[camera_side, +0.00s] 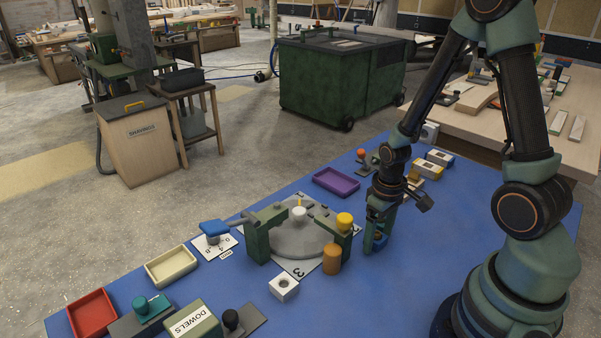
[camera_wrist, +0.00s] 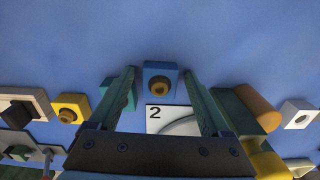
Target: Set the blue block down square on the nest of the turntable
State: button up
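The blue block (camera_wrist: 151,70) has a round brass-coloured knob on top and sits on the blue table in the wrist view. In the side view the blue block (camera_side: 381,240) is partly hidden by my gripper (camera_side: 376,246). In the wrist view my gripper (camera_wrist: 160,74) is open, one finger on each side of the block, with a gap on both sides. The grey turntable (camera_side: 290,240) stands left of my gripper in the side view, with a green post at each side. Its edge (camera_wrist: 182,126) shows by a white card marked 2. I cannot make out its nest.
A teal block (camera_wrist: 109,92) is close by my left finger in the wrist view. An orange cylinder (camera_side: 331,260) and a yellow-capped part (camera_side: 344,220) stand between turntable and gripper. A white holed block (camera_side: 284,287) and a purple tray (camera_side: 336,182) are nearby.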

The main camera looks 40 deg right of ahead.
jog(key=shift+r, duration=0.15)
notch_tip(320, 180, up, 12)
notch_tip(320, 180, up, 6)
jog(key=r+t, duration=0.1)
jog(key=t, duration=0.2)
send_over(379, 234)
jog(key=w+a, duration=0.2)
jog(key=a, duration=0.2)
jog(key=a+r+t, duration=0.2)
jog(key=a+r, duration=0.1)
jog(key=r, duration=0.2)
jog(key=shift+s+a+n, duration=0.3)
jog(key=shift+s+a, duration=0.05)
jog(key=shift+s, duration=0.1)
jog(key=shift+o, duration=0.4)
jog(key=shift+a+r+t, duration=0.15)
jog(key=shift+r+t, duration=0.05)
jog(key=shift+t, duration=0.1)
